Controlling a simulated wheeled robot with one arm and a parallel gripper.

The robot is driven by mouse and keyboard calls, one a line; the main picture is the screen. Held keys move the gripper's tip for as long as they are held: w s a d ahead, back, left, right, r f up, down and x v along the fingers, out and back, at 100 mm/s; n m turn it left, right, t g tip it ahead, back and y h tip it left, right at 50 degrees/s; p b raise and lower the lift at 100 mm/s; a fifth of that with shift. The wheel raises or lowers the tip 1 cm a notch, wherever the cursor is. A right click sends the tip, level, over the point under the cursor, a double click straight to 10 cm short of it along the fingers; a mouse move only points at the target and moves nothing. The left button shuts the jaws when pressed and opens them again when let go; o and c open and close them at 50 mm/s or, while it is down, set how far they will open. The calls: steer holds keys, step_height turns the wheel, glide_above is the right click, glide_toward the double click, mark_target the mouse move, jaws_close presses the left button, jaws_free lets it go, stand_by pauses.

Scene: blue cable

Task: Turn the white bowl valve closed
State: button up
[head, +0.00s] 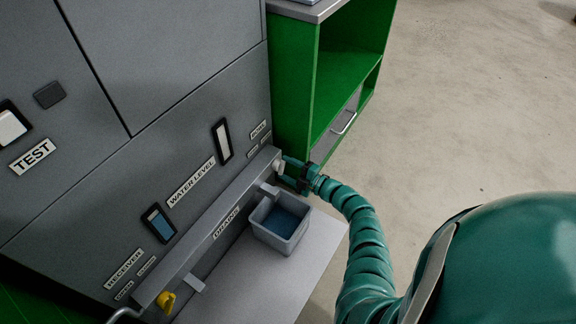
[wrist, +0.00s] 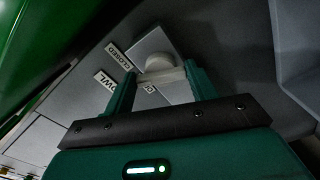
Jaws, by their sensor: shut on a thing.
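The white bowl valve (head: 279,166) is a small white handle at the right end of the grey drain ledge, below the BOWL label (head: 258,130). My gripper (head: 288,172) reaches it from the right, with its green fingers at the handle. In the wrist view, the white valve (wrist: 160,66) shows its round top between the fingertips of my gripper (wrist: 158,80), which is shut on it. A CLOSED label (wrist: 119,57) lies just to the left of it. The fingers partly cover the lower part of the handle and another label.
A grey bin (head: 262,234) with blue contents stands on the shelf (head: 240,285) below the ledge. A yellow valve (head: 166,301) is at the ledge's left end. A green cabinet (head: 292,85) stands close behind my gripper. The floor (head: 470,110) to the right is clear.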

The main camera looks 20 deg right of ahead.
steer(key=shift+m+p, duration=0.7)
steer(key=shift+m, duration=1.6)
steer(key=shift+f, duration=0.1)
steer(key=o, duration=1)
steer(key=shift+s, duration=0.15)
steer(key=p+v, duration=0.3)
steer(key=v, duration=1.4)
steer(key=shift+d, duration=0.1)
